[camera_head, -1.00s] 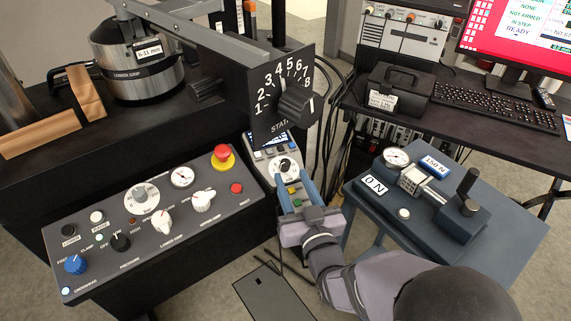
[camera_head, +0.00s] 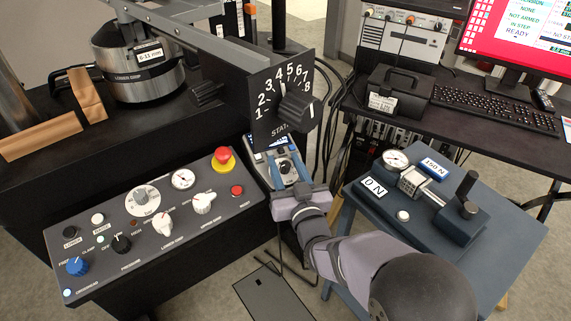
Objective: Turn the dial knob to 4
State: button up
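A black panel (camera_head: 268,116) with white numbers 1 to 8 in an arc stands upright at top centre, its lower lettering partly hidden. A large black knob (camera_head: 299,110) sits on it at the right; its exact setting is hard to read. Below the panel a grey-blue handheld unit (camera_head: 260,156) carries a small round dial with a dark knob (camera_head: 287,167); its markings are too small to read. My gripper (camera_head: 289,172) is at this unit, its two blue fingers apart, one on either side of the small dial. Whether they touch the knob cannot be told. My gripper hides the unit's lower part.
A control panel (camera_head: 113,262) with knobs, gauge and red stop button (camera_head: 223,158) lies to the left. A blue-grey bench (camera_head: 400,260) with a gauge fixture stands at right. A desk with keyboard (camera_head: 494,104) and monitor is behind it. Cables hang behind the numbered panel.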

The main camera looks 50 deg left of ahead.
grip_shut()
jog(key=shift+m+t, duration=0.4)
jog(key=shift+t, duration=0.1)
jog(key=m+t+h, duration=0.2)
jog(key=m+t, duration=0.1)
jog(key=shift+s, duration=0.15)
jog(key=m+t+h+p, duration=0.2)
jog(key=m+t+h, duration=0.1)
jog(key=shift+r+m+h, duration=0.15)
jog(key=shift+m+h, duration=0.15)
jog(key=shift+h, duration=0.1)
jog(key=m+t+h+p, duration=0.2)
jog(key=m+h, duration=0.2)
jog(key=shift+h, duration=0.3)
jog(key=shift+m+t+h, duration=0.3)
jog(key=shift+m+h, duration=0.6)
jog(key=shift+h, duration=0.3)
jog(key=shift+w+d+h, duration=0.1)
jog(key=shift+w+h, duration=0.1)
jog(key=shift+h, duration=0.1)
